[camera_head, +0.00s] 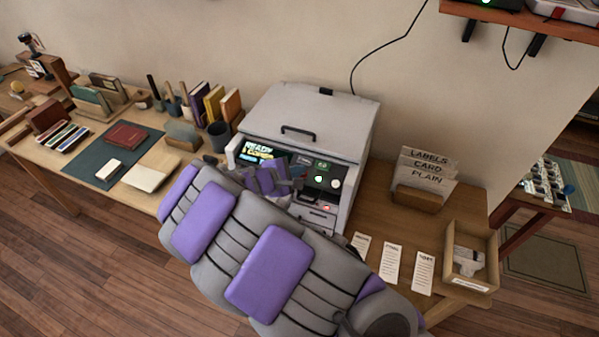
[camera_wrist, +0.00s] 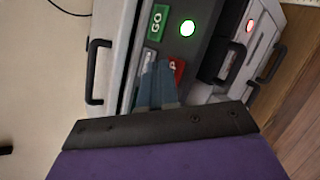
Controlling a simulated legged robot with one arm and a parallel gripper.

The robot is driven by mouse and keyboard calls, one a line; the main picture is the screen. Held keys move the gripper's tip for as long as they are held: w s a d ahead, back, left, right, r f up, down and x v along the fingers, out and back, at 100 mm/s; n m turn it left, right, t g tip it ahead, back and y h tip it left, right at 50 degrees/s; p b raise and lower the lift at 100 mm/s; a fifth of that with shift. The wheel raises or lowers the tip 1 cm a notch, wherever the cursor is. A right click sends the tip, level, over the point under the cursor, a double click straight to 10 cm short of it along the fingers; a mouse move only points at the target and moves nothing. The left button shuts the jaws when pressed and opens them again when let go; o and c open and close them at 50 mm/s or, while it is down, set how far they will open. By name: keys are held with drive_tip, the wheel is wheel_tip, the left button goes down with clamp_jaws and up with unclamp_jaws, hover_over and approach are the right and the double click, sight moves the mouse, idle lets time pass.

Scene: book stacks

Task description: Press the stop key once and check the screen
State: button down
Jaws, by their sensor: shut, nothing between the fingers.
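The white copier-like machine (camera_head: 315,121) stands on the wooden desk against the wall. Its screen (camera_head: 262,152) is lit and reads "READY" with more lines below, partly hidden by my arm. In the wrist view, the red key (camera_wrist: 176,70), with a white letter showing, lies right at my fingertips; the rest of its label is hidden. My gripper (camera_wrist: 157,72) is shut and empty, its tips over or against the red key's left edge; contact cannot be told. A green GO key (camera_wrist: 158,22) is beyond it. In the head view my gripper (camera_head: 297,184) is in front of the panel.
Black handles (camera_wrist: 98,72) stick out near my gripper. Paper slips (camera_head: 392,265), a label holder (camera_head: 420,190) and an open box (camera_head: 470,255) sit right of the machine.

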drive_tip(key=shift+s+a+r+p, duration=0.1)
drive_tip(key=shift+s+r+p, duration=0.1)
drive_tip(key=shift+r+p, duration=0.25)
drive_tip(key=shift+r, duration=0.15)
drive_tip(key=r+p, duration=0.1)
drive_tip(key=r, duration=0.1)
drive_tip(key=s+r+p, duration=0.1)
drive_tip(key=r+p, duration=0.1)
drive_tip(key=r, duration=0.1)
drive_tip(key=shift+s+a+r+p, duration=0.3)
drive_tip(key=shift+s+p, duration=0.05)
idle(0.6)
